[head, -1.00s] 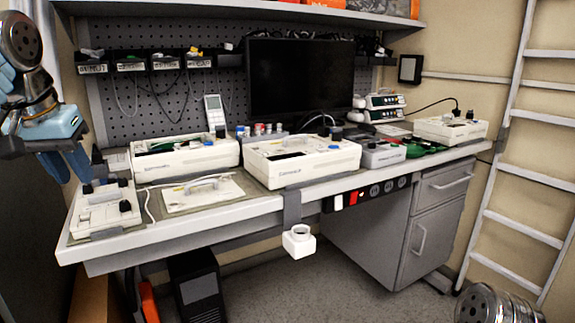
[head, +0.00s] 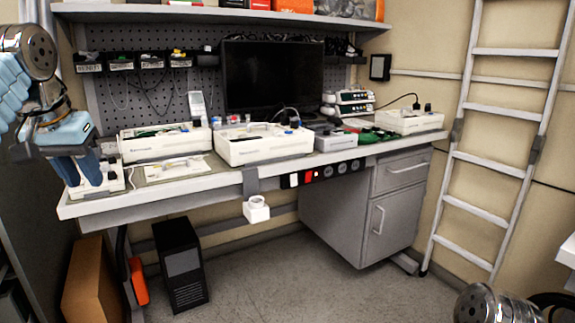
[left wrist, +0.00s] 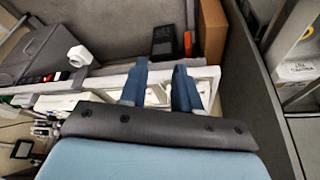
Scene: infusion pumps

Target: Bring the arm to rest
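My left gripper (head: 82,172) is at the left of the head view, its blue fingers pointing down in front of the left end of the workbench (head: 205,187). In the left wrist view, the two blue fingers (left wrist: 160,88) stand apart with nothing between them, so it is open and empty. A white board unit (head: 104,184) on the bench is partly hidden behind the fingers in the head view. My right gripper is not in view; only a metal joint (head: 490,305) of my right arm shows at the lower right.
Open white pump housings (head: 265,152) and a monitor (head: 272,80) stand on the bench. A black computer case (head: 180,262) and a brown box (head: 90,280) are on the floor below. A ladder (head: 500,150) leans at the right. The floor in front is clear.

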